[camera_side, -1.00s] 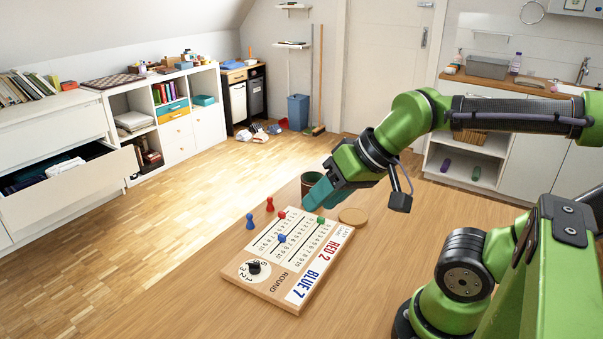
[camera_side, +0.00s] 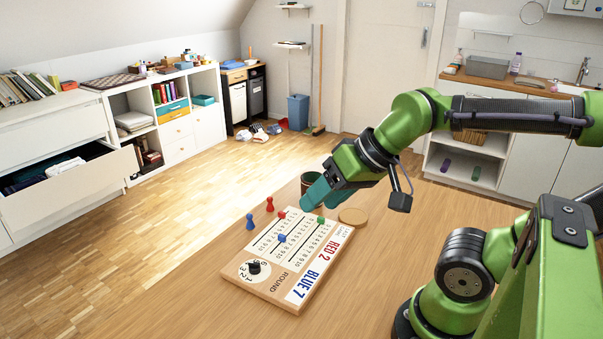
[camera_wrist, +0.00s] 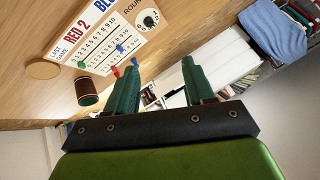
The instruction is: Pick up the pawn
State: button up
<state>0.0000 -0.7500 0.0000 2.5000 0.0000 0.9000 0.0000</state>
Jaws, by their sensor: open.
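A red pawn (camera_side: 270,204) and a blue pawn (camera_side: 250,221) stand upright on the table just off the left edge of the scoreboard (camera_side: 235,271). On the board are a red piece (camera_side: 282,214), a blue piece (camera_side: 282,239) and a green piece (camera_side: 320,220). My gripper (camera_side: 321,192) is open and empty above the board's far end, to the right of the standing pawns. In the wrist view its teal fingers (camera_wrist: 160,72) are spread apart. There the pawns lie close to the left finger, which partly hides them.
A dark cup (camera_side: 306,180) stands behind the board, close to my fingers and partly hidden by them. A round wooden disc (camera_side: 353,216) lies right of the board. The table left of the pawns is clear. A white drawer (camera_side: 72,191) hangs open far left.

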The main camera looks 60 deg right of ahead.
jog(key=n+g+h, duration=0.2)
jog(key=n+g, duration=0.4)
send_over(250, 214)
jog(key=s, duration=0.2)
notch_tip(250, 214, down, 8)
jog(key=f, duration=0.5)
jog(key=w+f, duration=0.1)
jog(key=f, duration=0.4)
jog(key=w+f, duration=0.1)
jog(key=f, duration=0.5)
jog(key=shift+w, duration=0.15)
grip_shut()
